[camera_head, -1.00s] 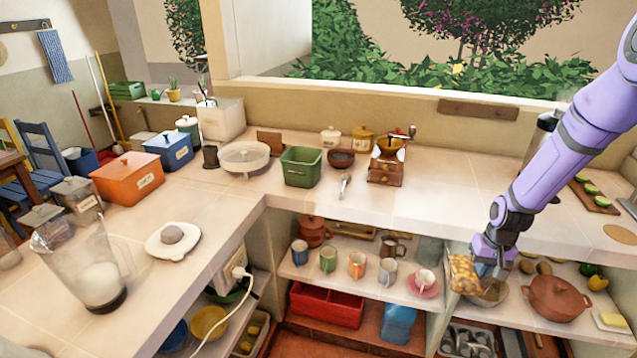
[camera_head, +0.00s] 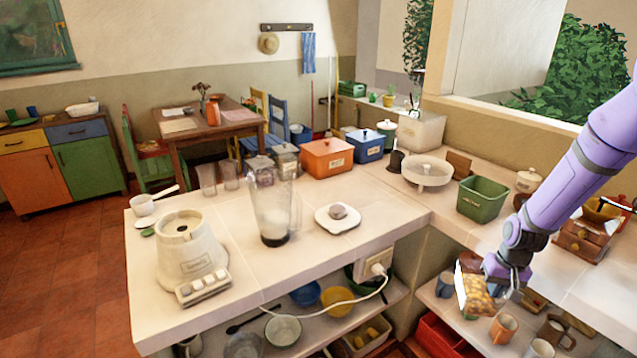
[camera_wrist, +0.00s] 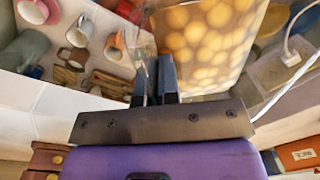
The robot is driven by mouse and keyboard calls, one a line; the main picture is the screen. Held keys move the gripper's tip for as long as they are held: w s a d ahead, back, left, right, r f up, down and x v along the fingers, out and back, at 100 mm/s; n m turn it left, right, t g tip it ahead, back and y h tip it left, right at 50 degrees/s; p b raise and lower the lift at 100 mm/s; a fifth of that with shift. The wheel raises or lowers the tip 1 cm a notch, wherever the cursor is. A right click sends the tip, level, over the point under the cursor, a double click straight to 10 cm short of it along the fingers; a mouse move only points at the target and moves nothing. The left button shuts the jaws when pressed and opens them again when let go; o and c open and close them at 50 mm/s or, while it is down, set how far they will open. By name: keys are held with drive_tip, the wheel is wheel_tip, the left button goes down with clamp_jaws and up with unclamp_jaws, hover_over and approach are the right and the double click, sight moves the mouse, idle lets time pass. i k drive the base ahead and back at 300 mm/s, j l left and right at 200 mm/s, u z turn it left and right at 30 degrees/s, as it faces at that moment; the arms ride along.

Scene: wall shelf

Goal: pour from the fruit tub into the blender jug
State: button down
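The fruit tub (camera_head: 474,290), clear-sided and filled with yellow-orange pieces, is held in the air in front of the shelf under the counter, at lower right in the head view. My gripper (camera_head: 512,286) is at its right side. In the wrist view, my gripper's dark fingers (camera_wrist: 160,72) are close together at the edge of the tub (camera_wrist: 208,45), seemingly shut on its wall; the exact contact is hard to see. The clear blender jug (camera_head: 272,208) stands upright on the left counter, with something whitish at its bottom. It is well left of the tub.
The cream blender base (camera_head: 190,252) stands left of the jug. A white lid-like piece (camera_head: 338,217) lies right of it. Glasses (camera_head: 218,178), canisters and an orange box (camera_head: 327,157) stand behind. A green bin (camera_head: 482,198) stands on the right counter. A white cord (camera_head: 330,296) hangs at the counter front.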

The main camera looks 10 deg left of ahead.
sight(272, 193)
drive_tip(key=l+u, duration=0.75)
drive_tip(key=u, duration=0.15)
drive_tip(key=l+u, duration=0.4)
drive_tip(key=k+j, duration=0.05)
